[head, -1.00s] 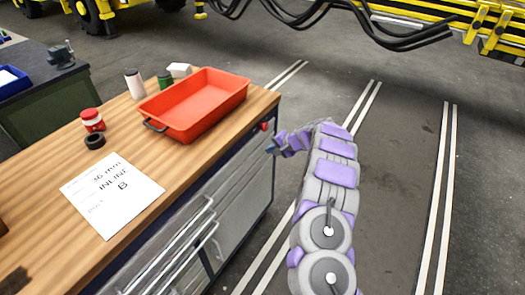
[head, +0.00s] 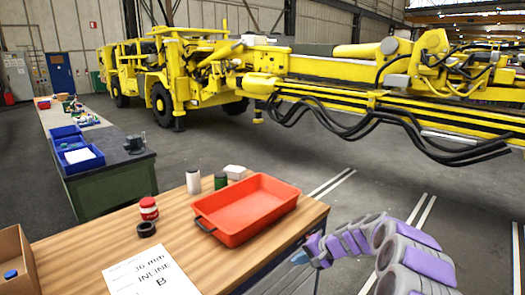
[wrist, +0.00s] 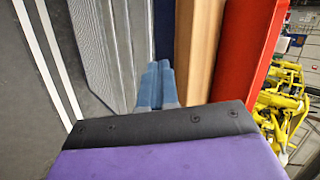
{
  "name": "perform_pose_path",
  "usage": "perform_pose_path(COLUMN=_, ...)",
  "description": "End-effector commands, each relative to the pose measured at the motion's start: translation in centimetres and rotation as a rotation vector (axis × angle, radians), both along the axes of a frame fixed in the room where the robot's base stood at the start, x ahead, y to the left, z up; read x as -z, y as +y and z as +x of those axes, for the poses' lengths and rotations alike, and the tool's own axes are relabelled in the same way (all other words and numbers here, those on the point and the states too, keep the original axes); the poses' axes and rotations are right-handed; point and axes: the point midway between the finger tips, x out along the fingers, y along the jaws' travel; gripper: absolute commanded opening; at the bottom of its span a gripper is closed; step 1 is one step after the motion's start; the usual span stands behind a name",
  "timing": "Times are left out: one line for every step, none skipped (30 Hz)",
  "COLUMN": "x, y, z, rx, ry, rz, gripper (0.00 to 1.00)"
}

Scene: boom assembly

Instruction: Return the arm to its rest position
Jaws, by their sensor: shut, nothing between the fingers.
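My arm, grey with purple pads, shows at the lower right of the head view. My gripper (head: 299,257) is beside the right end of the wooden workbench (head: 185,243), just off its edge. In the wrist view my gripper (wrist: 157,68) shows its two blue-grey fingers together, with nothing held between them. The red tray (head: 250,232) stands on the bench near the gripper, and the two are apart. The tray's side also fills the right part of the wrist view (wrist: 246,50).
On the bench are a white bottle (head: 193,181), a green can (head: 221,181), a red-lidded jar (head: 149,208), a black ring (head: 146,229) and a paper sheet (head: 150,278). A yellow machine (head: 180,75) with a long boom stands behind. Open floor (head: 300,150) lies between.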

Motion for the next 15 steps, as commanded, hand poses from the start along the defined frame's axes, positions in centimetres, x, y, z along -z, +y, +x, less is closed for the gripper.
perform_pose_path(x=-1.8, y=1.3, z=-1.4, rx=-0.039, ry=-0.002, rz=-0.008, gripper=0.0)
perform_pose_path(x=-2.4, y=2.0, z=-2.3, rx=-0.061, ry=0.004, rz=-0.014, gripper=0.0)
perform_pose_path(x=-3.2, y=2.9, z=-3.6, rx=-0.092, ry=0.01, rz=-0.022, gripper=0.0)
perform_pose_path(x=-3.9, y=3.5, z=-4.6, rx=-0.115, ry=0.014, rz=-0.03, gripper=0.0)
perform_pose_path(x=-4.5, y=4.0, z=-5.6, rx=-0.137, ry=0.018, rz=-0.039, gripper=0.0)
perform_pose_path(x=-5.3, y=4.7, z=-6.9, rx=-0.165, ry=0.022, rz=-0.052, gripper=0.0)
perform_pose_path(x=-5.8, y=5.2, z=-8.0, rx=-0.187, ry=0.026, rz=-0.061, gripper=0.0)
perform_pose_path(x=-6.3, y=5.6, z=-9.0, rx=-0.207, ry=0.033, rz=-0.072, gripper=0.0)
perform_pose_path(x=-7.0, y=6.1, z=-10.4, rx=-0.233, ry=0.037, rz=-0.089, gripper=0.0)
perform_pose_path(x=-7.5, y=6.5, z=-11.4, rx=-0.251, ry=0.04, rz=-0.102, gripper=0.0)
perform_pose_path(x=-7.8, y=6.8, z=-12.6, rx=-0.271, ry=0.046, rz=-0.115, gripper=0.0)
perform_pose_path(x=-8.3, y=7.1, z=-14.1, rx=-0.296, ry=0.054, rz=-0.133, gripper=0.0)
perform_pose_path(x=-8.7, y=7.4, z=-15.1, rx=-0.313, ry=0.057, rz=-0.147, gripper=0.0)
perform_pose_path(x=-9.1, y=7.5, z=-16.2, rx=-0.33, ry=0.061, rz=-0.161, gripper=0.0)
perform_pose_path(x=-9.4, y=7.7, z=-17.8, rx=-0.354, ry=0.07, rz=-0.182, gripper=0.0)
